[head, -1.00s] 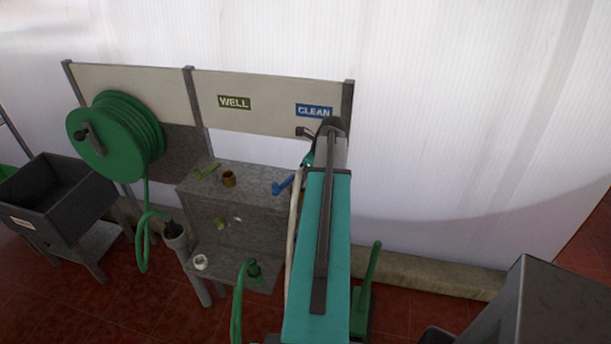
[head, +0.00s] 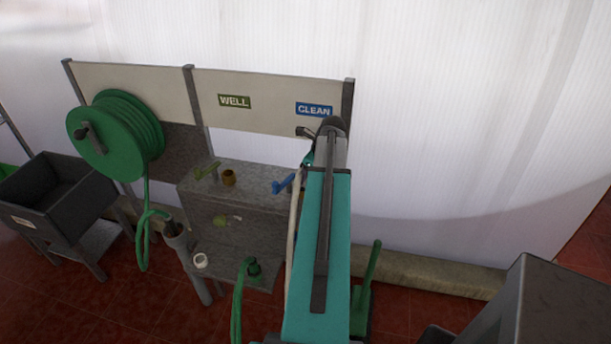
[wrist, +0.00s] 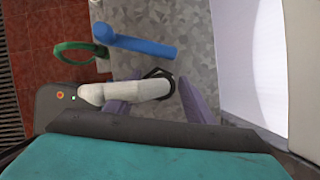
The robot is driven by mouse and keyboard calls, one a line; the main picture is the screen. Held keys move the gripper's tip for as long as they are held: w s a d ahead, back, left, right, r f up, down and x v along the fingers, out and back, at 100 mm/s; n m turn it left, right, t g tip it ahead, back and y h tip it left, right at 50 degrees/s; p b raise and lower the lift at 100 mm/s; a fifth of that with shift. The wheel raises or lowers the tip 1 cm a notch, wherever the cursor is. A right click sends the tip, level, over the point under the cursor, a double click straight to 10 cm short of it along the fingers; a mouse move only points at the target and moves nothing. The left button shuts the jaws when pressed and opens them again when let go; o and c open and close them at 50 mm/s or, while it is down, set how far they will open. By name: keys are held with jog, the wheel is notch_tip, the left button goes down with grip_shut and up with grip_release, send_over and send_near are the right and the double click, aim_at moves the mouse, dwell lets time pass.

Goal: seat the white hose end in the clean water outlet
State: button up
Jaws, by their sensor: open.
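The white hose (head: 293,225) hangs along the left side of my arm in the head view. In the wrist view the white hose end (wrist: 125,91) lies across the left finger, with its tip between the fingers by a dark ring (wrist: 160,78). My gripper (wrist: 158,82) is open, with two purple fingers apart. I cannot tell whether either touches the hose. The blue CLEAN sign (head: 314,110) is on the panel. A blue lever (head: 284,184) is below it and also shows in the wrist view (wrist: 140,46). The clean water outlet cannot be made out; my arm hides part of that area.
A grey stand (head: 240,182) carries a green lever (head: 206,171) and a brass fitting (head: 228,178) below the WELL sign (head: 234,102). A green reel (head: 118,137) is at left.

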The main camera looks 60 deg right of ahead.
jog(key=b+v, duration=0.3)
jog(key=v, duration=1.1)
jog(key=shift+b, duration=0.3)
jog(key=shift+w, duration=0.1)
dwell(0.4)
jog(key=w+a+f+n+g+y, duration=0.1)
jog(key=w+a+f+n, duration=0.6)
jog(key=w+a+f, duration=0.4)
jog(key=w+a+f+n+g, duration=0.1)
jog(key=w+a+f+n, duration=0.6)
jog(key=a, duration=0.5)
jog(key=a+f+n+g, duration=0.1)
jog(key=a+f+n, duration=0.5)
jog(key=a, duration=0.6)
jog(key=w+a+f+n+g+h, duration=0.1)
jog(key=a+f+n, duration=0.4)
jog(key=a+n, duration=0.45)
jog(key=a+f+n+g, duration=0.1)
jog(key=a+f+n, duration=0.45)
jog(key=a, duration=0.85)
jog(key=s+f+g+b, duration=0.4)
jog(key=s+f+g, duration=0.1)
jog(key=s+f, duration=1.7)
jog(key=s, duration=0.3)
jog(key=shift+s+d, duration=0.35)
